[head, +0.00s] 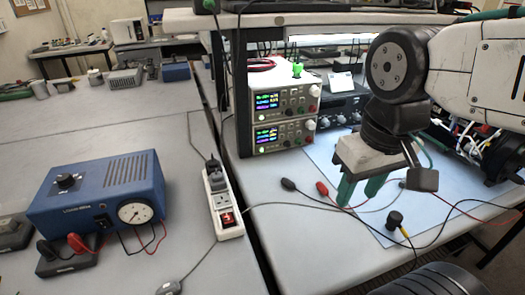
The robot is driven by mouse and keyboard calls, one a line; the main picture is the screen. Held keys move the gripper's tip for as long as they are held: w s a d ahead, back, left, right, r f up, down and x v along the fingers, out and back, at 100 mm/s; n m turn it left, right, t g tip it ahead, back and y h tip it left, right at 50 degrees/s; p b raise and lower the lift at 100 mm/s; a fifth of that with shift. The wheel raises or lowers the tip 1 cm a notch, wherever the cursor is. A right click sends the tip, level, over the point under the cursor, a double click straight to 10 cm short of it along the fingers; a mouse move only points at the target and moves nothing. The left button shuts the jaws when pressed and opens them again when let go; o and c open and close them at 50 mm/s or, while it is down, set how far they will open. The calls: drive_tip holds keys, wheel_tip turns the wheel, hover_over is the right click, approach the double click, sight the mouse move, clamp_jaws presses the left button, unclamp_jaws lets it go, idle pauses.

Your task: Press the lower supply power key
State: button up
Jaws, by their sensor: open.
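Two white power supplies are stacked on the right bench in the head view, both with lit coloured displays. The lower supply (290,139) sits on the bench surface, directly under the upper supply (285,92). Small keys and knobs show on the lower front panel; a small pale round spot (262,149) shows at its lower left, but the panel is too small to tell which key is the power key. My gripper (359,192) points down with its green fingers apart and empty. In the picture it is to the right of the lower supply and below it, not touching it.
Black and red test leads (322,188) and a black cylinder (394,220) lie on the light blue mat (330,150). A power strip (222,200) lies near the gap between benches. A blue meter box (100,190) stands left. A dark shelf post (241,95) rises beside the supplies.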

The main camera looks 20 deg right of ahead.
idle(0.4)
clamp_jaws()
idle(1.6)
